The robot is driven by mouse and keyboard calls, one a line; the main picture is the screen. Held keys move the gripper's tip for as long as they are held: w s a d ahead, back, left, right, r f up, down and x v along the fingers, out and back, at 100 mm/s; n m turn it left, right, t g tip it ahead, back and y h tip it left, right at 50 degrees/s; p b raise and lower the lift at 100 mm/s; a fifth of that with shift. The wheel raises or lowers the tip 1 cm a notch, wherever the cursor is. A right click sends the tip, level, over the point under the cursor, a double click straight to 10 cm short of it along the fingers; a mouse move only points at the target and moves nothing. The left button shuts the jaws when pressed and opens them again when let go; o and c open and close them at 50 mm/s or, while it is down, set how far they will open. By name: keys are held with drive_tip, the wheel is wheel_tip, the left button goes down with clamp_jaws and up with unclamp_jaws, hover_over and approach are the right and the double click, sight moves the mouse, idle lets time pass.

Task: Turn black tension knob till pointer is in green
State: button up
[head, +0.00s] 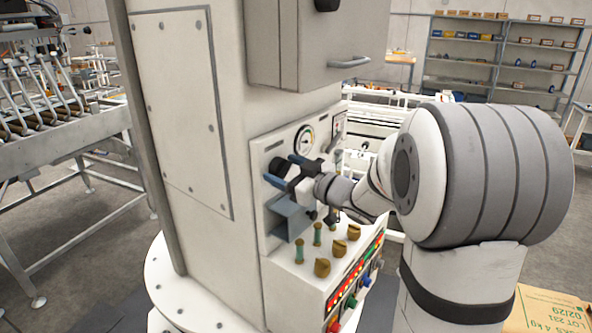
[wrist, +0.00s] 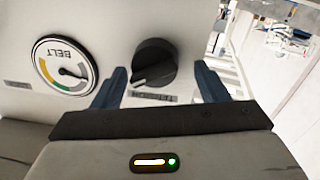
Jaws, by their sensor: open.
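The black tension knob (wrist: 155,63) is on the pale panel in the wrist view, with a light mark on its lower left edge. It also shows in the head view (head: 279,165), partly hidden by my gripper. My gripper (wrist: 159,82) is open, its blue fingers on either side of the knob with gaps to it. In the head view my gripper (head: 286,170) is close in front of the panel. The BELT gauge (wrist: 64,65) appears upside down left of the knob; its dark pointer aims right and slightly down, away from the green band at the lower left.
A blue-grey bracket (head: 290,216) juts from the panel below my gripper. Brass knobs (head: 322,267) and green-stemmed posts (head: 317,234) stand on the ledge below. A cabinet with a handle (head: 348,63) overhangs above. A cardboard box (head: 545,312) is at the lower right.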

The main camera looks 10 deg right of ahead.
drive_tip(key=b+v, duration=0.1)
drive_tip(key=v, duration=0.7)
